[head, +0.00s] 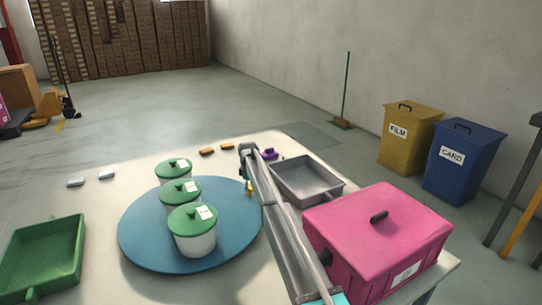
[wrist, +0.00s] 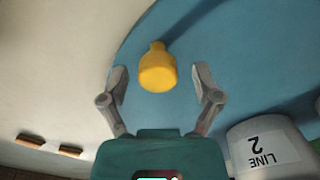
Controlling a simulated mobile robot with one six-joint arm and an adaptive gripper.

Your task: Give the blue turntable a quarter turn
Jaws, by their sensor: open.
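The blue turntable (head: 140,235) lies flat on the pale table, left of my arm. Three white pots with green lids (head: 192,215) stand on it in a row. A yellow peg (wrist: 158,72) rises near the turntable's edge in the wrist view. My gripper (wrist: 159,82) is open, with one finger on each side of the peg and a gap to both. In the head view my gripper (head: 249,182) is over the turntable's right edge, with the peg mostly hidden there. A white pot labelled LINE 2 (wrist: 268,150) shows at the lower right of the wrist view.
A grey metal tray (head: 318,187) and a pink lidded box (head: 385,230) stand right of my arm. A green tray (head: 45,255) is at the left.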

